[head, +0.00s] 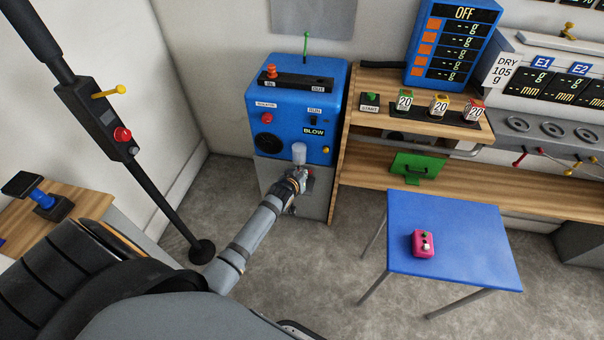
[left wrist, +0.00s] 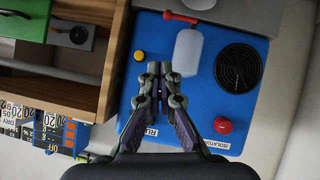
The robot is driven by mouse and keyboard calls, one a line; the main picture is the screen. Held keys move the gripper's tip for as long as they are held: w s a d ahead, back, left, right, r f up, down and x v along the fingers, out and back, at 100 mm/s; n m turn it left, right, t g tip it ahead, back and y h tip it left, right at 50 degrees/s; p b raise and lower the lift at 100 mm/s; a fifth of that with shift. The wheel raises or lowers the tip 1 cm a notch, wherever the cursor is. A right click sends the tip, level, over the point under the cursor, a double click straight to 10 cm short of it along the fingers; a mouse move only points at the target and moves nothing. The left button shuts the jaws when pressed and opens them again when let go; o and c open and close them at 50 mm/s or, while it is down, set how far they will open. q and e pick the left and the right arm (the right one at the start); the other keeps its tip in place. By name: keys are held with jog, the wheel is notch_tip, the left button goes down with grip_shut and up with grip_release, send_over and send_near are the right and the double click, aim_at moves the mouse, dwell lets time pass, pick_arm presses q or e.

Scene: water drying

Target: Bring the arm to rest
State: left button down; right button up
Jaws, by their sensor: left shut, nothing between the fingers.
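My left arm reaches from the lower left of the head view toward the front of the blue machine (head: 330,85). My left gripper (head: 303,174) is at the machine's lower front, just below a white cylinder (head: 299,153). In the left wrist view my left gripper (left wrist: 160,70) is shut with its fingertips together and nothing between them. It points at the blue front panel (left wrist: 200,105), with the white cylinder (left wrist: 187,53) just beyond and to the right of the tips. Whether the tips touch the panel I cannot tell. My right gripper is not in view.
A red knob (left wrist: 223,125) and round black vent (left wrist: 239,66) are on the panel. A wooden shelf unit (head: 450,165) stands right of the machine. A blue table (head: 470,245) holds a pink box (head: 423,243). A black pole (head: 160,190) stands at left. Open floor lies between.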

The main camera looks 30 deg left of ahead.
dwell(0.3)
pick_arm(q)
jog(key=s+f+m+g+p, duration=0.3)
jog(key=s+f+g+p, duration=0.2)
jog(key=s+f, duration=1.6)
jog(key=s+f+m+g+p, duration=0.1)
jog(key=s+f+g, duration=0.1)
jog(key=s, duration=1.2)
jog(key=s+f+m+g+p, duration=0.1)
jog(key=s+f+g, duration=0.2)
jog(key=s, duration=1.1)
jog(key=shift+d+f+h+p, duration=0.3)
jog(key=shift+f+h+p, duration=0.1)
jog(key=shift+f, duration=0.3)
